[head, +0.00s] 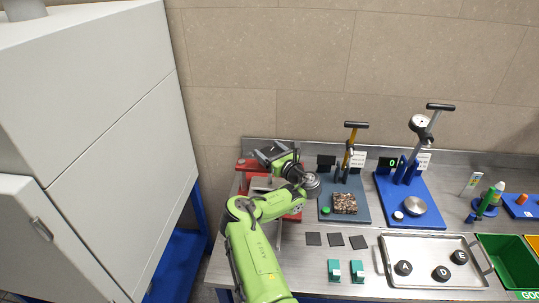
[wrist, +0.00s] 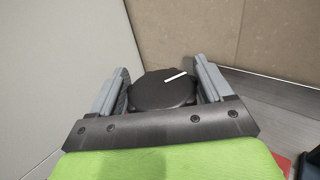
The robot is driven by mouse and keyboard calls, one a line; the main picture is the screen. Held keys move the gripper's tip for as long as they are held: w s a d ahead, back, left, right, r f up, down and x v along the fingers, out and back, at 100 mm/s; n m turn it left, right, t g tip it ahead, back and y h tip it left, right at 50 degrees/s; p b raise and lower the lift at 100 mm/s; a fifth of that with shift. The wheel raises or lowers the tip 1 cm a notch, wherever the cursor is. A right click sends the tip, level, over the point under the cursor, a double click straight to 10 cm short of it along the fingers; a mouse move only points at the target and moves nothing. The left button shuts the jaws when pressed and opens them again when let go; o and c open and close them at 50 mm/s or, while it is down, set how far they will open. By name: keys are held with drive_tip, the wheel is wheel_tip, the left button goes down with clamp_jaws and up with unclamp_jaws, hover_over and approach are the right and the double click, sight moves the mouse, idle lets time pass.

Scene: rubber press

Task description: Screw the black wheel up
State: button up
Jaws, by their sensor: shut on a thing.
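The black wheel (wrist: 163,90) shows in the wrist view as a dark, many-sided knob with a white line on its top. It sits between the two grey fingers of my gripper (wrist: 165,92), which is shut on its sides. In the head view my gripper (head: 268,155) is at the top of the red press (head: 246,165) at the left end of the bench. My green arm and wrist hide most of the press, and the wheel cannot be made out there.
A dark blue stand (head: 360,212) and a bright blue stand (head: 432,216) with levers stand right of my arm. A metal tray (head: 435,280) holds black round parts. Black squares (head: 336,240) and teal blocks (head: 334,270) lie in front. A big grey cabinet (head: 90,110) fills the left.

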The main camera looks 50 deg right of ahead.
drive_tip(key=n+y+b, duration=0.2)
drive_tip(key=y, duration=0.1)
drive_tip(key=n+y+b, duration=0.1)
drive_tip(key=y, duration=0.2)
drive_tip(key=shift+f+n+b, duration=0.15)
drive_tip(key=shift+n+b, duration=0.25)
drive_tip(key=shift+a+n+y+b, duration=0.1)
drive_tip(key=shift+n+y+b, duration=0.65)
drive_tip(key=shift+y, duration=0.35)
drive_tip(key=shift+r, duration=0.25)
drive_tip(key=o, duration=1)
drive_tip(key=shift+c, duration=0.2)
drive_tip(key=p+v, duration=0.2)
drive_tip(key=v, duration=0.1)
drive_tip(key=r+p+v, duration=0.1)
drive_tip(key=p, duration=0.1)
drive_tip(key=shift+s+d, duration=0.2)
drive_tip(key=shift+s, duration=0.2)
drive_tip(key=p+v, duration=1)
drive_tip(key=shift+s+f, duration=0.25)
drive_tip(key=shift+s, duration=0.15)
drive_tip(key=shift+d, duration=0.1)
